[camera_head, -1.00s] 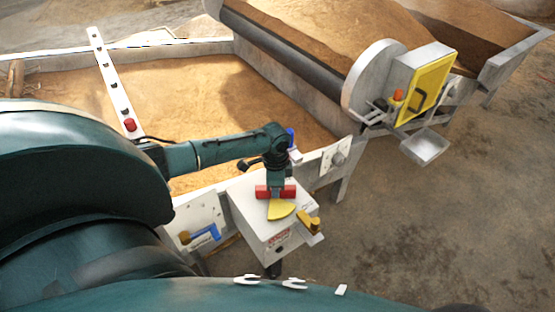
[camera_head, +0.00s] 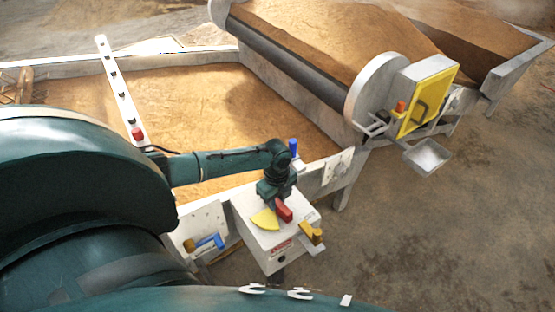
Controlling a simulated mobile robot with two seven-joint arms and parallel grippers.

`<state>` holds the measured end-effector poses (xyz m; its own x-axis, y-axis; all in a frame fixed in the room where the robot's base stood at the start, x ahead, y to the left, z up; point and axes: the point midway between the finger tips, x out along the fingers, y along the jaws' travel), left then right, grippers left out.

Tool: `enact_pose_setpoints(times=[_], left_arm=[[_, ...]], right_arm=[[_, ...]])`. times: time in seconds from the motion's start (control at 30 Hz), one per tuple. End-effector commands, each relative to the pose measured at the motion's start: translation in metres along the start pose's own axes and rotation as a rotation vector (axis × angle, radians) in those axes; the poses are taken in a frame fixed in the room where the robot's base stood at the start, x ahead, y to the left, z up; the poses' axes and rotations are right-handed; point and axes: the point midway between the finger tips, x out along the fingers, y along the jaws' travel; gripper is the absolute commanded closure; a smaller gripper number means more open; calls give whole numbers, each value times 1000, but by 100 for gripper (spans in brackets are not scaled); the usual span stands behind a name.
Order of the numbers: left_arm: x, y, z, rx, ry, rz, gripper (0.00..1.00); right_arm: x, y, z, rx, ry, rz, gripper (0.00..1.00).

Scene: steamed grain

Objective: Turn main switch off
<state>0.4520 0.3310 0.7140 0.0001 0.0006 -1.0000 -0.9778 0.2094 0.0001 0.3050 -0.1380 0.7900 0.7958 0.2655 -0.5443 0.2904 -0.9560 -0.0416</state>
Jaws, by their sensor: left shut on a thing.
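The main switch is on top of a white box (camera_head: 276,240) in the lower middle of the head view. It has a red handle (camera_head: 284,213) and a yellow sector plate (camera_head: 265,219). The handle is slanted, with its near end to the right of the yellow sector. My left gripper (camera_head: 279,203) comes down on the switch from above and is shut on the red handle. The gripper hides the far part of the handle, and its fingers are hard to make out. My right gripper is not in view.
A yellow-brown knob (camera_head: 313,234) sits at the box's right side. A blue-handled valve (camera_head: 209,243) is on the panel to the left. A grain-filled bed (camera_head: 200,105) lies behind the box. A roller machine with a yellow panel (camera_head: 427,97) stands at the right. Open floor lies at the lower right.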

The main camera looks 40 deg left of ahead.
Motion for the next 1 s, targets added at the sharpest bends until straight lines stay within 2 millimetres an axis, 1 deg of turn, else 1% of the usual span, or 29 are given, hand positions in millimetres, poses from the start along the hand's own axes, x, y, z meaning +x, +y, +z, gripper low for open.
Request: enact_pose_setpoints(times=[0.1,0.3,0.83,0.87,1.0], left_arm=[[0,0,-1,57,4,-1,100],[0,1,-2,114,4,-2,100],[0,2,-2,137,4,-1,100],[0,2,-2,137,4,-1,76],[0,2,-1,135,3,0,64]], right_arm=[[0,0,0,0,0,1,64],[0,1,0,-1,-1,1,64],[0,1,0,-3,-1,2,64],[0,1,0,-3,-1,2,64],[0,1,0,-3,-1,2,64]])
